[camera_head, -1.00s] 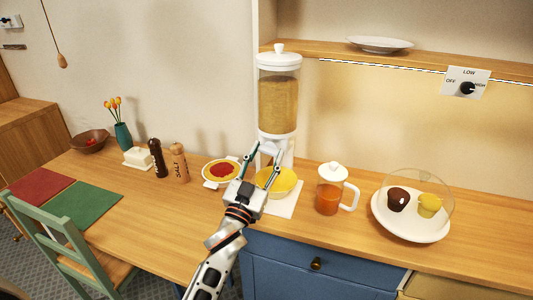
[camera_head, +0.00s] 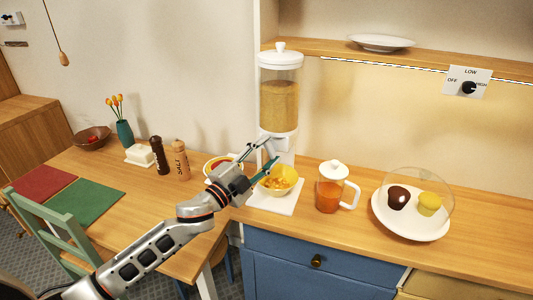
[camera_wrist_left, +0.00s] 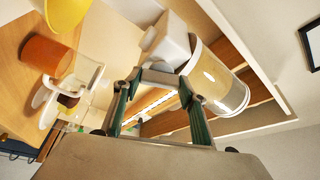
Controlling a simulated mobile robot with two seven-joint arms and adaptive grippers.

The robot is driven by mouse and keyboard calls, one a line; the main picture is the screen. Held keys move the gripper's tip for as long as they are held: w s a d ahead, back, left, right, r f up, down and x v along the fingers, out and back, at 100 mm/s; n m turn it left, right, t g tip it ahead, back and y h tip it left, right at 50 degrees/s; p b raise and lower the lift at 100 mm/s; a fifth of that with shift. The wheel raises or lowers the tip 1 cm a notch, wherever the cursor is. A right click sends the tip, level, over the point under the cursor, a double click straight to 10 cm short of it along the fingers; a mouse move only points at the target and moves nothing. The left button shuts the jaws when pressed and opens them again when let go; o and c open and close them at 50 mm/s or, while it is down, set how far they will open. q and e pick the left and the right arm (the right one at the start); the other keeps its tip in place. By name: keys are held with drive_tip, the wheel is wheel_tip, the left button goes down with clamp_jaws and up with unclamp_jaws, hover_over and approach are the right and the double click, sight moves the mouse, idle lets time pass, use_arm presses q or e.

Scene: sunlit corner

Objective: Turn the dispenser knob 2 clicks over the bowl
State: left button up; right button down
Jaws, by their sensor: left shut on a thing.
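The dispenser (camera_head: 280,103) stands against the wall, its clear hopper mostly full of tan grains above a white body (camera_wrist_left: 168,42). My left gripper (camera_head: 269,148) is at the front of the white body, just under the hopper, shut on the knob. The fingers mostly hide the knob; its turn angle cannot be read. The left wrist view shows the fingertips (camera_wrist_left: 168,75) close together against the white body. The yellow bowl (camera_head: 289,186) sits below on a white mat (camera_head: 283,207), with orange-brown pieces inside. The bowl's edge also shows in the left wrist view (camera_wrist_left: 66,12). My right gripper is out of view.
A glass jug (camera_head: 329,194) of orange drink stands right of the bowl. Further right is a plate (camera_head: 408,229) with two muffins under a clear dome. A pie (camera_head: 222,163) is behind my gripper. A shelf (camera_head: 430,63) runs above the counter.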

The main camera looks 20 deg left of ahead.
use_arm(q)
drive_tip(key=m+g, duration=0.2)
drive_tip(key=m, duration=0.3)
drive_tip(key=shift+r, duration=0.1)
idle(0.4)
drive_tip(key=o, duration=1.1)
drive_tip(key=v, duration=1.2)
